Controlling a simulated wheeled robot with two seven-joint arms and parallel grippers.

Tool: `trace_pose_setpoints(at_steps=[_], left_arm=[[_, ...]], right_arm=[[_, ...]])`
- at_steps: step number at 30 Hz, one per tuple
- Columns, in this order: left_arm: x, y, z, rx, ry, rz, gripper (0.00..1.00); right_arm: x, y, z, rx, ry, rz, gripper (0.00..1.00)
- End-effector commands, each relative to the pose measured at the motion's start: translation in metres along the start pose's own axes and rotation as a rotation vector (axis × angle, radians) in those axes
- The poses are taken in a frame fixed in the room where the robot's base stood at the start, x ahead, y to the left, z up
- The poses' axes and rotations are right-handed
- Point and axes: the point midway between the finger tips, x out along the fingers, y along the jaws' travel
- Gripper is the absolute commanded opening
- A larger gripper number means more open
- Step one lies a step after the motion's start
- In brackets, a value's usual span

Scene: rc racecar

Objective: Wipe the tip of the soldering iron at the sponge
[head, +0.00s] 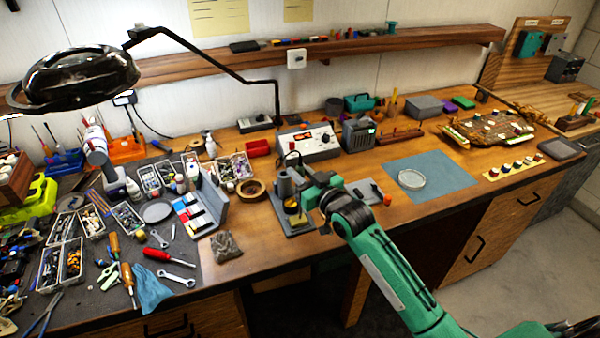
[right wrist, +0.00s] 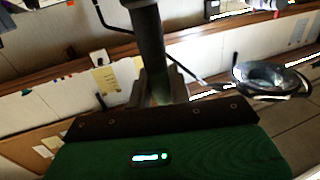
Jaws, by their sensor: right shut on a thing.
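My right gripper (head: 306,192) is over the soldering stand (head: 296,226) at the middle of the bench. It is shut on the soldering iron, whose dark round handle (right wrist: 150,45) stands between the fingers in the right wrist view. The small yellow sponge (head: 291,205) sits on the stand, just left of and below my gripper. A grey cylinder (head: 285,184) rises beside the sponge. The iron's tip is too small and too covered to make out, so I cannot tell whether it touches the sponge. My left gripper is not in view.
The soldering station (head: 308,142) stands behind the stand. A roll of tape (head: 251,189) and a blue-grey case (head: 208,200) are to the left. A blue mat (head: 440,180) with a clear dish (head: 411,179) lies to the right. The lamp (head: 75,75) hangs upper left.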

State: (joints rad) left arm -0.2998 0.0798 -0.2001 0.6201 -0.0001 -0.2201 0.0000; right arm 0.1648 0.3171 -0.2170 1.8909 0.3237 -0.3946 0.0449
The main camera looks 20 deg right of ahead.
Motion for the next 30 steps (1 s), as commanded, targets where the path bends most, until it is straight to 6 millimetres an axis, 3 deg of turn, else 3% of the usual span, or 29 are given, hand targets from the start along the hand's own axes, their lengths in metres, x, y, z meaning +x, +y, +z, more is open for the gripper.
trace_pose_setpoints(at_steps=[30], left_arm=[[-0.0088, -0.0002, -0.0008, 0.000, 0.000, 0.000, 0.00]], right_arm=[[0.0001, -0.0008, 0.0000, -0.001, 0.000, 0.000, 0.00]])
